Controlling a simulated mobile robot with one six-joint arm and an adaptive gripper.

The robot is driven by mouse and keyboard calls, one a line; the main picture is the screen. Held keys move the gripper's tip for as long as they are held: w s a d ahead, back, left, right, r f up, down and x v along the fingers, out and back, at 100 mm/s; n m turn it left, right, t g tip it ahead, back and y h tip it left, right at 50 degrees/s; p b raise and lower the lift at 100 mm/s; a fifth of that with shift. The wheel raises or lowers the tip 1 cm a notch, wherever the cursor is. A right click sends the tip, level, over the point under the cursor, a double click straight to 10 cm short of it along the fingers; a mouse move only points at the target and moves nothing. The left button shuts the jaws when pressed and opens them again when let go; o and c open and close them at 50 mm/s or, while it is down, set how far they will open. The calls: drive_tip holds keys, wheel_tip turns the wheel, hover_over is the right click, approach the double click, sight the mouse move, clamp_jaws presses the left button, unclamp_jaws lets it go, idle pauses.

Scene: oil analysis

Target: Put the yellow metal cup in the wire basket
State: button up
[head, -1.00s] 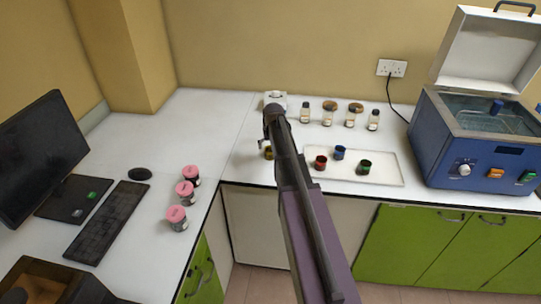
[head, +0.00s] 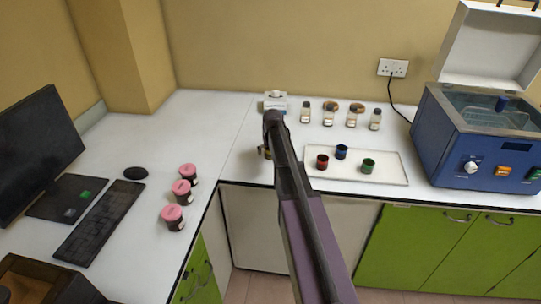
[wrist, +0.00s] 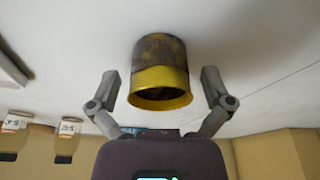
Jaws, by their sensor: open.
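The yellow metal cup (wrist: 162,85), dark and worn towards its base, stands on the white worktop in the wrist view. My gripper (wrist: 160,74) is open, with one finger on each side of the cup and a visible gap to each. In the head view only a sliver of the cup (head: 262,153) shows, and my arm hides the rest of it and most of the gripper. A blue bath machine (head: 470,150) stands at the right with its lid up. Faint wire-like lines show inside it, but I cannot clearly make out the basket (head: 495,119).
A white tray (head: 385,178) holds a red cup (head: 322,162), a blue cup (head: 341,152) and a green cup (head: 368,165). Several small bottles (head: 328,117) and a white box (head: 273,101) stand behind. Pink-lidded jars (head: 173,215) and a keyboard (head: 100,222) are left.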

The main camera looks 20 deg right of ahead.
idle(0.3)
drive_tip(key=c, duration=1.3)
drive_tip(key=shift+r, duration=0.1)
wheel_tip(320, 180, up, 4)
drive_tip(key=p, duration=0.4)
drive_tip(key=shift+f, duration=0.2)
drive_tip(key=s, duration=1)
drive_tip(key=s+r+p, duration=0.1)
drive_tip(key=s, duration=0.5)
drive_tip(key=shift+d+r, duration=0.1)
drive_tip(key=shift+d, duration=0.15)
